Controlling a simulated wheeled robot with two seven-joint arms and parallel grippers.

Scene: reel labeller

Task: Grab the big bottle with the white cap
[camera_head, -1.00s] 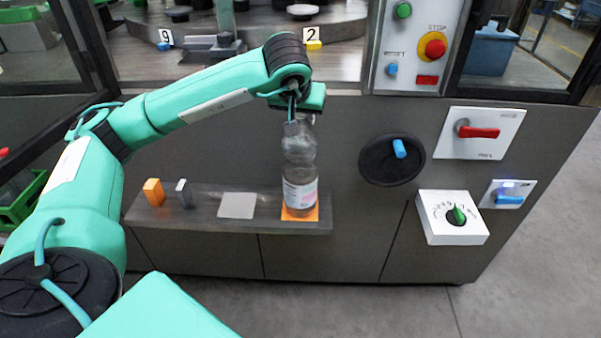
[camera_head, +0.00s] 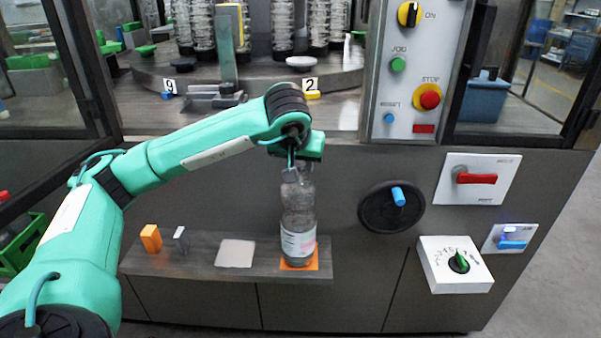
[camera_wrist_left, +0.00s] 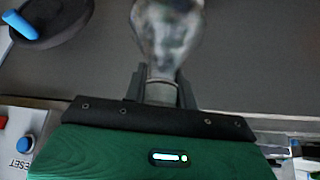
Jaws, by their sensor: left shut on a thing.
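The big bottle (camera_head: 298,215) is clear with a pale label and stands upright on an orange square (camera_head: 314,265) on the grey shelf (camera_head: 200,262). My left gripper (camera_head: 292,165) is above it, with its fingers at the bottle's neck. In the left wrist view my left gripper (camera_wrist_left: 162,92) has one finger on each side of the neck, shut on it, and the bottle's blurred body (camera_wrist_left: 168,40) extends away. The cap is hidden by the gripper, so its colour cannot be seen. My right gripper is not in view.
An orange block (camera_head: 151,238), a small grey block (camera_head: 180,240) and a pale square (camera_head: 236,253) are on the shelf left of the bottle. A black handwheel (camera_head: 378,212) is to the right. The machine's turntable (camera_head: 250,80) with several bottles is behind.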

